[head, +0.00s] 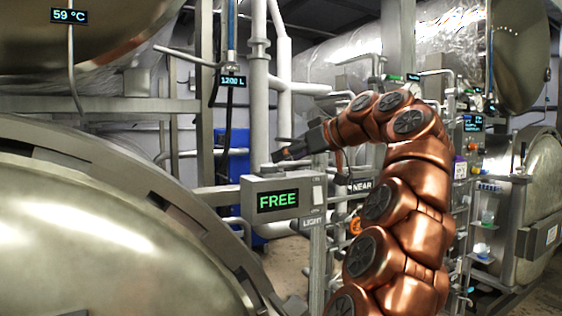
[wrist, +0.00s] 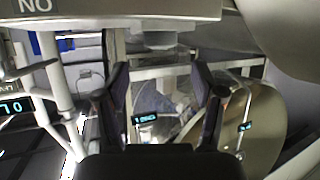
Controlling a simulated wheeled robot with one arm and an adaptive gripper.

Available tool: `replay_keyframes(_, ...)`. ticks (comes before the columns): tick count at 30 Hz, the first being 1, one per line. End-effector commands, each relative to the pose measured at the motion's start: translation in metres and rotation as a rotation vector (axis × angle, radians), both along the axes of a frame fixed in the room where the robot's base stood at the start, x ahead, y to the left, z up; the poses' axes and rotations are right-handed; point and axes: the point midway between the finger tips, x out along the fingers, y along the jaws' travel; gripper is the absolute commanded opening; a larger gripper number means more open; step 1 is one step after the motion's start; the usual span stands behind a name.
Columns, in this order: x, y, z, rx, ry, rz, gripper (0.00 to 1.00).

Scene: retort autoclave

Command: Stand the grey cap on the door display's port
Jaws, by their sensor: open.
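The door display (head: 279,200) is a grey box with a green FREE readout, at the lower middle of the head view. I cannot make out its port. My gripper (head: 281,154) is above the box in the head view, pointing left. In the wrist view my gripper (wrist: 160,75) has its two dark fingers wide apart, with nothing held between them. A small grey block (wrist: 160,40) shows beyond the fingertips, against the underside of a pale panel. I cannot tell whether it is the grey cap. I cannot identify the cap in the head view.
A large rounded metal door (head: 110,235) fills the lower left. A white vertical pipe (head: 260,90) stands behind my gripper, with a 1200 L display (head: 232,81) to its left. Shelves with small items (head: 487,218) and another vessel (head: 540,200) are at the right.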

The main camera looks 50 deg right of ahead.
Motion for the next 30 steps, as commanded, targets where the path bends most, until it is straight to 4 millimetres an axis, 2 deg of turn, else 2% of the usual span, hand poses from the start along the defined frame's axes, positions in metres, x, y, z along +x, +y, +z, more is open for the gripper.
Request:
replay_keyframes(15, -0.049, -0.002, 0.022, -0.001, 0.000, 0.001, 0.68)
replay_keyframes(21, -0.057, -0.003, 0.024, 0.000, 0.000, 0.000, 0.68)
replay_keyframes(30, -0.057, -0.003, 0.024, 0.000, 0.000, 0.001, 0.68)
